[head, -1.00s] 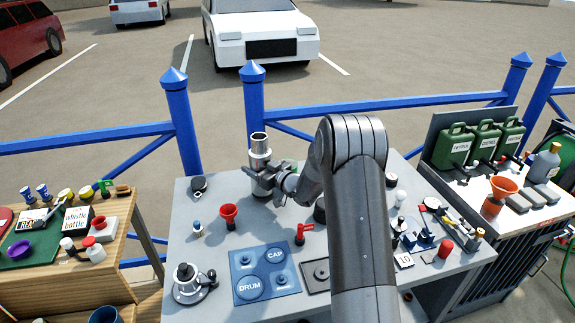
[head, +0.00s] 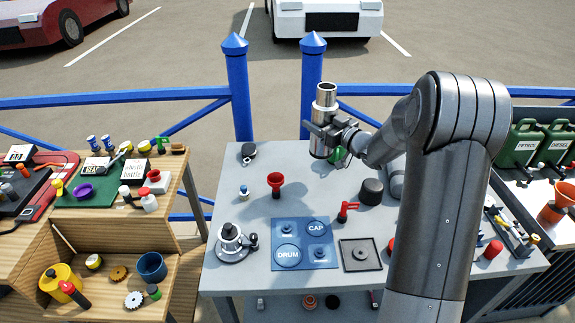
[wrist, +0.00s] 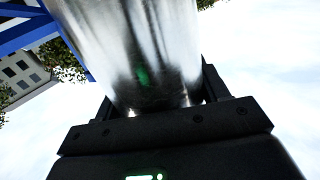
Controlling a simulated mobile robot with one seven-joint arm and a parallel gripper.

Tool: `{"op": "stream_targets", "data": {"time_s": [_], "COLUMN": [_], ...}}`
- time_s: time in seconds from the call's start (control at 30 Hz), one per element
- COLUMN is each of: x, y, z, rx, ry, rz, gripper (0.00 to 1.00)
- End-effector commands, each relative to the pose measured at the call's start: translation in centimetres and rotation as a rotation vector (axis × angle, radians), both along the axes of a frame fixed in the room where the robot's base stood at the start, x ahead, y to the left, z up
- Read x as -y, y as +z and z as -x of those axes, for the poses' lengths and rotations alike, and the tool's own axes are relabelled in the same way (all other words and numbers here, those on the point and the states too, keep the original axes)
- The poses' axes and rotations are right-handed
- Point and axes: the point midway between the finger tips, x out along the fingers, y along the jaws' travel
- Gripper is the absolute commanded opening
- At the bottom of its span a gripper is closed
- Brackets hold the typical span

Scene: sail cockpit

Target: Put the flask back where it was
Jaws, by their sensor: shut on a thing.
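The flask (head: 325,100) is a shiny silver cylinder with an open-looking top. My gripper (head: 325,133) is shut around its lower middle and holds it upright above the back part of the grey table (head: 235,185). In the wrist view the flask (wrist: 135,50) fills the space between the dark fingers, its curved metal side close to the camera. Where the flask stood before cannot be told from these frames.
On the grey table are a red funnel (head: 275,181), a blue mat (head: 303,262) marked DRUM and CAP, a winch-like fitting (head: 231,240), a black cylinder (head: 371,191) and a red-handled valve (head: 347,211). A wooden bench (head: 190,215) stands left. A blue railing (head: 270,98) runs behind.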

Motion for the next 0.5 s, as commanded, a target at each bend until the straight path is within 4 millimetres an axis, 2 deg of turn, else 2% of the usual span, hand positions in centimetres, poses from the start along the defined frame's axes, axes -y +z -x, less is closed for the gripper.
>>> {"op": "stream_targets", "data": {"time_s": [0.5], "x": [-9.3], "y": [-5.8], "z": [-3.6], "rx": [-0.002], "ry": [0.005], "rz": [-0.001], "gripper": [0.3]}}
